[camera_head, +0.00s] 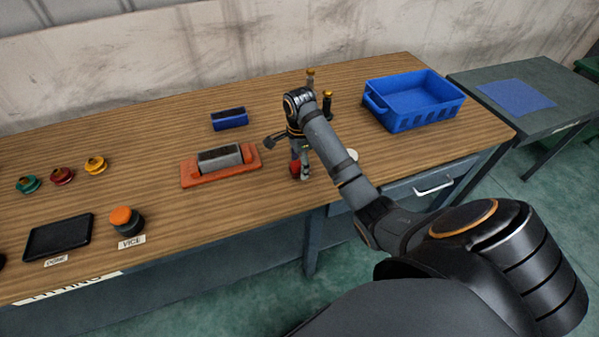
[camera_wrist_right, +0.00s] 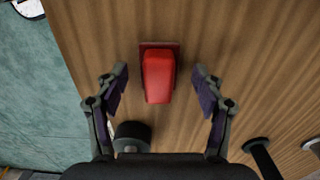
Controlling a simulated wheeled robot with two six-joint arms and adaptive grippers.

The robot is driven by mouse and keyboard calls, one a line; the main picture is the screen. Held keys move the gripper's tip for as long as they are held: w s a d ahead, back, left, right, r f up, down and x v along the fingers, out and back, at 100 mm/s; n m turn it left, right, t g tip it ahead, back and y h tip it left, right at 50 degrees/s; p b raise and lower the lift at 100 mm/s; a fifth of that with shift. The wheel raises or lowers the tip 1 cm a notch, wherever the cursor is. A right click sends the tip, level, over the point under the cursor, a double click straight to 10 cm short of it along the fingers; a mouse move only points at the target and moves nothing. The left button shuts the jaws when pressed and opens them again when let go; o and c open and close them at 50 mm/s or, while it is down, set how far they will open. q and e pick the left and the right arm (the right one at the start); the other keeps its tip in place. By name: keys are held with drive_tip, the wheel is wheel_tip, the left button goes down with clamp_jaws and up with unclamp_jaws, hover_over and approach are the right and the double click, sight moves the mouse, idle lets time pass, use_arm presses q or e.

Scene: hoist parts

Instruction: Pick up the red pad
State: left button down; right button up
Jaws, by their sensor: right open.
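The red pad (camera_wrist_right: 158,76) lies on the wooden table in the right wrist view, between and just beyond the open fingers of my right gripper (camera_wrist_right: 160,88). It has a darker red flat part at its far end. In the head view a bit of the red pad (camera_head: 295,168) shows beside my right gripper (camera_head: 299,160), which points down over the table and partly hides it. The fingers are apart with nothing between their tips that they touch. My left gripper is in neither view.
An orange vice (camera_head: 222,163) holding a grey block is left of my right gripper, with a blue block (camera_head: 229,119) behind. A blue crate (camera_head: 413,101) stands right. A dark cylinder (camera_wrist_right: 132,137) is near the left finger. Dark tray (camera_head: 58,237) and orange button (camera_head: 125,219) are front left.

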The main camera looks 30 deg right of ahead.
drive_tip(key=shift+r, duration=0.15)
drive_tip(key=shift+c, duration=0.4)
drive_tip(key=shift+c, duration=1.3)
drive_tip(key=shift+s, duration=0.1)
clamp_jaws()
drive_tip(key=shift+r+p, duration=0.35)
drive_tip(key=shift+p, duration=0.05)
wheel_tip(320, 180, up, 3)
drive_tip(key=shift+f+p, duration=0.1)
drive_tip(key=shift+p, duration=1.1)
drive_tip(key=s+a+r+p, duration=0.7)
drive_tip(key=s+r+p, duration=0.2)
drive_tip(key=s+p, duration=0.3)
drive_tip(key=shift+r+p, duration=0.25)
drive_tip(key=shift+p, duration=0.85)
